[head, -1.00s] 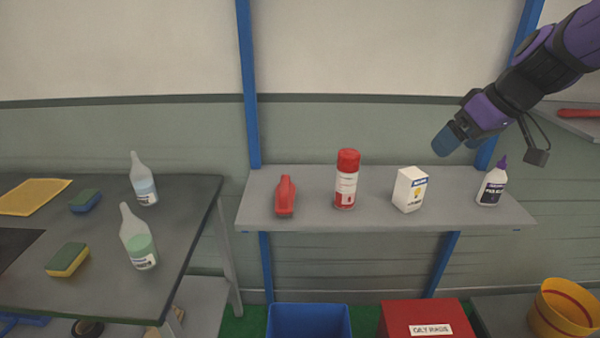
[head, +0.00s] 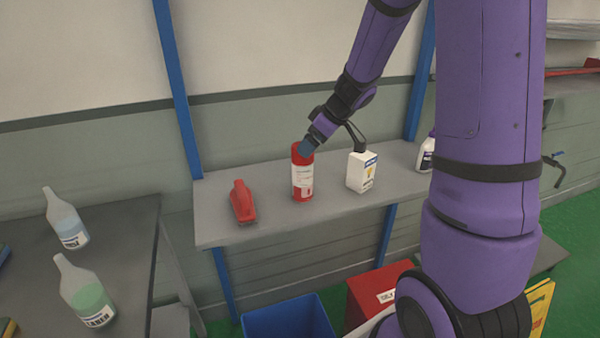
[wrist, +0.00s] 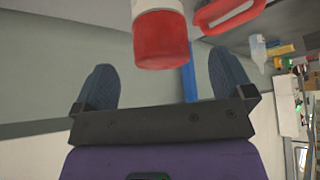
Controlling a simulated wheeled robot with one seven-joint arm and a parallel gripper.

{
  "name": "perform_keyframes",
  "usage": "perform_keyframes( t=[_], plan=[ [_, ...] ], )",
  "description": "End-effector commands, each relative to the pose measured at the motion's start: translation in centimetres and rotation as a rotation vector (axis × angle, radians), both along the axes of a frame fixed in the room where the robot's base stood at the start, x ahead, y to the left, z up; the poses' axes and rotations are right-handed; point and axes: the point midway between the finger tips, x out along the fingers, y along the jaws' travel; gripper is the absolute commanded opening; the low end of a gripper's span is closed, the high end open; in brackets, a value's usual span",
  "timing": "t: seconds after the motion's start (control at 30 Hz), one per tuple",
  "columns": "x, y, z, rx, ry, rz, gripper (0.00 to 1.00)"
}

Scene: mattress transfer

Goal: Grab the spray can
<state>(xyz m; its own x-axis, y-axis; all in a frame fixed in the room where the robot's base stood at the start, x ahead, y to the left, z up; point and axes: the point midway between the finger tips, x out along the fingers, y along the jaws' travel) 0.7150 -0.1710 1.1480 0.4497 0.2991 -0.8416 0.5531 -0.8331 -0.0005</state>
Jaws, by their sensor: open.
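The spray can (head: 303,176) is red with a white label and a red cap. My gripper (head: 307,146) is at the can's top in the head view, partly covering the cap. In the wrist view the can (wrist: 160,38) shows its red cap ahead of my gripper (wrist: 165,85), in the space between the two spread blue fingers. The fingers stand apart from the can, with gaps on both sides.
Two bottles stand on the dark table (head: 125,225) at left. A blue bin (head: 288,318) is below.

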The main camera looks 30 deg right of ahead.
Motion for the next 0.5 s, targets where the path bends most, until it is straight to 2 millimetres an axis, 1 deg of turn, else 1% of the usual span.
perform_keyframes(
  t=[0.17, 0.33, 0.5],
  plan=[
    [0.5, 0.4, -0.8, -0.001, 0.001, 0.0, 0.99],
    [1.8, 1.4, -2.7, 0.0, 0.002, 0.002, 0.99],
    [2.6, 1.9, -4.1, 0.001, 0.001, 0.0, 0.99]
  ],
)
